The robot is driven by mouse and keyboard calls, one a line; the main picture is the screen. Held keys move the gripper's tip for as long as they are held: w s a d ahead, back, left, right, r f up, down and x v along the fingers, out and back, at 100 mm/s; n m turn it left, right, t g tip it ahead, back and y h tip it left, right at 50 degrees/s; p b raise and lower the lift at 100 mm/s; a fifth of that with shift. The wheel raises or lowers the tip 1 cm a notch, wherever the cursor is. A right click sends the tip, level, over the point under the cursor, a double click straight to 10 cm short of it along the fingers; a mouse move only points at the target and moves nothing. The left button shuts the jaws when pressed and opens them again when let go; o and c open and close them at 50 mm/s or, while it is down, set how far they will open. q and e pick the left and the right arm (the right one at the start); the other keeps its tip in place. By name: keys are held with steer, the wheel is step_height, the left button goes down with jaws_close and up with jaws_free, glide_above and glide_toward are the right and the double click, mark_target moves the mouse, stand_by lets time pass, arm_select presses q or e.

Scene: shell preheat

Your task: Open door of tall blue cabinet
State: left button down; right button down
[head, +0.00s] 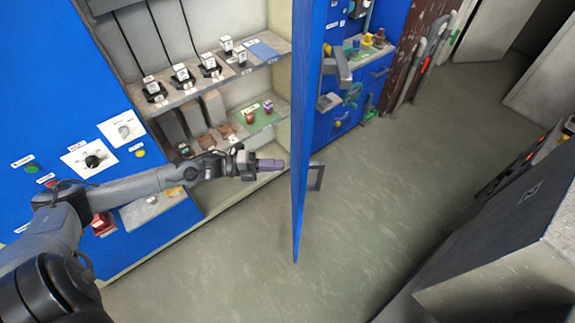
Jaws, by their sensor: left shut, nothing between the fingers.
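The tall blue cabinet (50,105) stands at the left, and its shelved inside is exposed. Its blue door (308,120) stands swung out from the cabinet front and is seen nearly edge-on. A grey handle (316,177) shows on the door's right side. My left gripper (276,164) has purple fingertips and reaches across the opening from the left. It is shut and empty, with its tips close to the inner side of the door. I cannot tell whether they touch it. My right gripper is not in view.
Several small black-and-white devices (184,75) stand on the upper shelf (262,52). A grey block-like unit (505,255) fills the lower right. More blue equipment (385,60) stands behind the door. The grey floor (390,190) right of the door is clear.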

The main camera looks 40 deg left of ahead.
arm_select(q)
steer(key=shift+x, duration=1.95)
steer(key=shift+w, duration=0.15)
